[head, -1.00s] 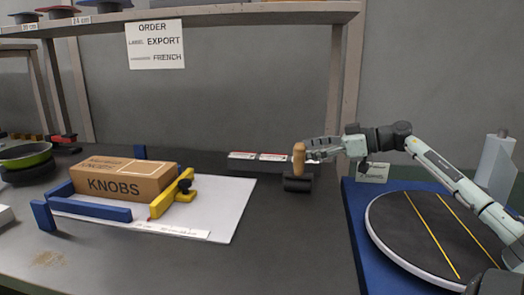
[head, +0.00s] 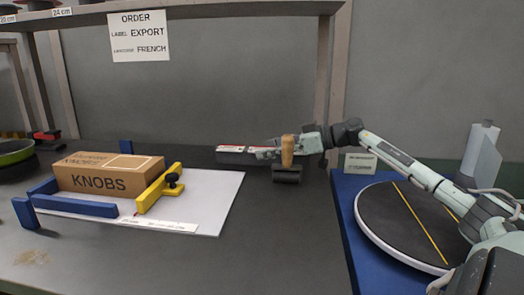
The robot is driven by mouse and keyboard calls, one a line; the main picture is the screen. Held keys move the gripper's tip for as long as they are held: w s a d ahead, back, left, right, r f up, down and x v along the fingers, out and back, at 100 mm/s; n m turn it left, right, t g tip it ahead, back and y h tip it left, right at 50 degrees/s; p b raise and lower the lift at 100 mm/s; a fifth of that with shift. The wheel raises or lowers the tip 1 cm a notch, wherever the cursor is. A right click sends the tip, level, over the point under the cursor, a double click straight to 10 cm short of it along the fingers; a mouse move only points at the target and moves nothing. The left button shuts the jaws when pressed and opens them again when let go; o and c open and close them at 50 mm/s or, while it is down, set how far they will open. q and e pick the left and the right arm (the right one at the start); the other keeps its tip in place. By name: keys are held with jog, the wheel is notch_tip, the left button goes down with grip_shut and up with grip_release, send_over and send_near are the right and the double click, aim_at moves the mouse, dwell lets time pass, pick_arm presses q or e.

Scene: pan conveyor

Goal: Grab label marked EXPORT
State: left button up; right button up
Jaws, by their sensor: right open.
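A low dark holder (head: 229,161) at the back of the table carries white labels with red marks (head: 230,149). Their print is too small to read, so I cannot tell which is marked EXPORT. My right gripper (head: 262,152) is open at the right end of this holder and hides part of it. I cannot tell whether it touches a label. An order sheet (head: 139,37) hanging from the shelf reads label EXPORT, language FRENCH. My left gripper is not in view.
A roller with an upright wooden handle (head: 287,152) stands in front of my right gripper. A KNOBS carton (head: 100,183) sits on a white board (head: 215,205) between blue stops and a yellow clamp (head: 158,188). A round turntable (head: 385,220) is at right.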

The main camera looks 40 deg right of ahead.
jog(key=c, duration=0.9)
